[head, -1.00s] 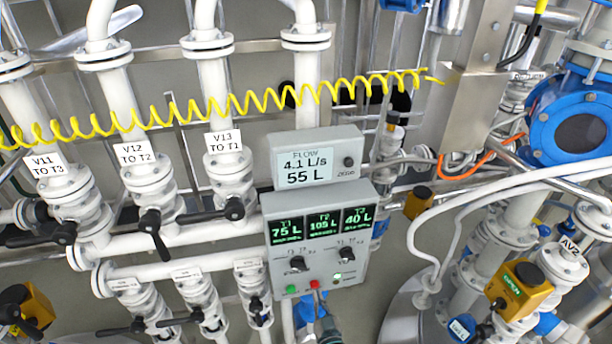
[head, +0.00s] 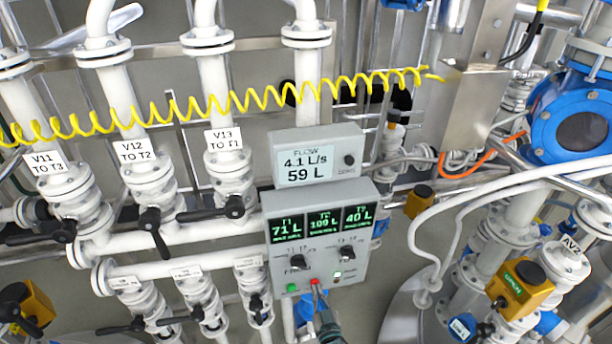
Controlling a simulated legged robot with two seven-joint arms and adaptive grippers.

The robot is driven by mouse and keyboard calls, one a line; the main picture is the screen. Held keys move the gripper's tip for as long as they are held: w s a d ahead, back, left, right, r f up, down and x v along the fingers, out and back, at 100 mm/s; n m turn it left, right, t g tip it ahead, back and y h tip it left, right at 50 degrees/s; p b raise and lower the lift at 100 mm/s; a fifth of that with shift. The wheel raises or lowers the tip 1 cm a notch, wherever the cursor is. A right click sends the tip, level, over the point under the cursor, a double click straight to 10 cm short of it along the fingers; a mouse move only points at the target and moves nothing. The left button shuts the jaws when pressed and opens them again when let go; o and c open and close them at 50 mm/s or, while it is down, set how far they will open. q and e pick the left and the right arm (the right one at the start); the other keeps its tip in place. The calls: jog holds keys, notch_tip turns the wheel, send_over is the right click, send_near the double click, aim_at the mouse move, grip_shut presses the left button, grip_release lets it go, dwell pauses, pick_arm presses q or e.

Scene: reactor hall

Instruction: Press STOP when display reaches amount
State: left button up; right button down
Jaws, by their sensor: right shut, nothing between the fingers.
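The flow display box (head: 317,156) reads 4.1 L/s and 59 L. Below it, the grey control panel (head: 318,232) shows T1 at 71 L and T3 at 40 L; the T2 figure is too small to read surely. The panel has two black knobs, a green button (head: 292,288) and a red button (head: 315,282) at its lower edge. My right gripper (head: 321,310) is shut and empty, just below the red button; I cannot tell whether it touches. My left gripper is out of view.
White pipes with black-handled valves labelled V11 (head: 45,163), V12 (head: 135,151) and V13 (head: 223,139) stand at the left. A yellow coiled hose (head: 215,103) crosses above the display. A yellow AV2 actuator (head: 519,290) and white hoses are at the right.

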jog(key=p+v, duration=0.2)
jog(key=v, duration=0.4)
jog(key=shift+s, duration=0.3)
jog(key=shift+d, duration=0.1)
dwell(0.3)
jog(key=s+d+f+g+h, duration=0.1)
jog(key=s+d+f+g, duration=0.3)
jog(key=f, duration=0.7)
jog(key=s+d+f+g+h, duration=0.15)
jog(key=s+f, duration=0.35)
jog(key=f, duration=0.7)
jog(key=s+d+f+g, duration=0.3)
jog(key=s+f, duration=0.2)
jog(key=f, duration=0.6)
jog(key=s+d+f+g+h, duration=0.1)
jog(key=s+d+f, duration=0.4)
jog(key=s, duration=0.5)
jog(key=s+d+f+g+h+b, duration=0.1)
jog(key=s+d+f+g, duration=0.3)
jog(key=s+f, duration=0.3)
jog(key=s+d+f+m+g+h, duration=0.1)
jog(key=s+d+f, duration=0.5)
jog(key=s, duration=0.8)
jog(key=shift+d+g, duration=0.15)
jog(key=shift+g, duration=0.7)
